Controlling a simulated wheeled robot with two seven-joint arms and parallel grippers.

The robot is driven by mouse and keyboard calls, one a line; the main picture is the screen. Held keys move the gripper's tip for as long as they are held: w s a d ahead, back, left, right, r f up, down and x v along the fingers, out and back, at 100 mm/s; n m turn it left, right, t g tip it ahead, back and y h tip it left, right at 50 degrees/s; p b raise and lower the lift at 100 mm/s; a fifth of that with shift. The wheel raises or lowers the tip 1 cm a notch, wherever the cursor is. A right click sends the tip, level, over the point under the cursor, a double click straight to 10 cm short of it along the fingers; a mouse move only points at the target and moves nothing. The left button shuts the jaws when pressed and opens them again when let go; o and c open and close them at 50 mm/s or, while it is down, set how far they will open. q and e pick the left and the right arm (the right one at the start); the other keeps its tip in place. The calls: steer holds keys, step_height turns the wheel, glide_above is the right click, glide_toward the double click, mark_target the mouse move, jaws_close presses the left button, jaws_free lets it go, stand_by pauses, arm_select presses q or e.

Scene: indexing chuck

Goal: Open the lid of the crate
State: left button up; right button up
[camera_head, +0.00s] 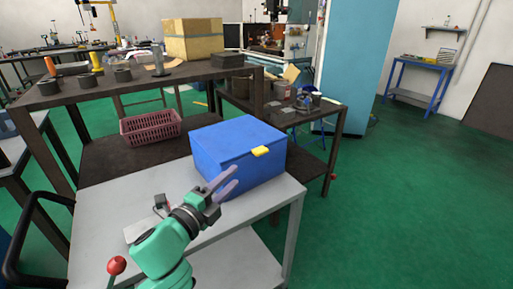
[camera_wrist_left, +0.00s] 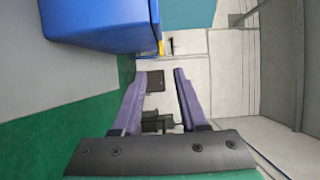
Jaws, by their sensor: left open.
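The blue crate (camera_head: 240,157) stands on the grey cart top, with its lid shut. A yellow latch tab (camera_head: 261,151) sits at the lid's front edge. My left gripper (camera_head: 229,180) is open and empty, in front of the crate and to the lower left of the tab in the head view. In the left wrist view the crate (camera_wrist_left: 100,22) fills the upper left, and a sliver of the yellow tab (camera_wrist_left: 160,47) shows at its right edge. The open fingers (camera_wrist_left: 155,100) have nothing between them. My right gripper is in neither view.
The grey cart top (camera_head: 110,215) has bare room left of the crate. A small grey object (camera_head: 161,202) lies near my arm. A red-knobbed lever (camera_head: 116,265) stands at the front. A pink basket (camera_head: 151,127) and a dark bench (camera_head: 130,85) with parts are behind.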

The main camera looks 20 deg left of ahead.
mark_target(258, 152)
arm_select(q)
steer(key=p+x, duration=0.1)
steer(key=x, duration=1.1)
steer(key=shift+w+d+r+p, duration=0.1)
steer(key=shift+d+p, duration=0.1)
steer(key=shift+p, duration=0.1)
steer(key=shift+w+d, duration=0.15)
steer(key=shift+w, duration=0.3)
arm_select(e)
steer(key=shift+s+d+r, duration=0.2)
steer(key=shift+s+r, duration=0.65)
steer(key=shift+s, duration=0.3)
arm_select(q)
steer(key=c, duration=0.5)
jaws_close()
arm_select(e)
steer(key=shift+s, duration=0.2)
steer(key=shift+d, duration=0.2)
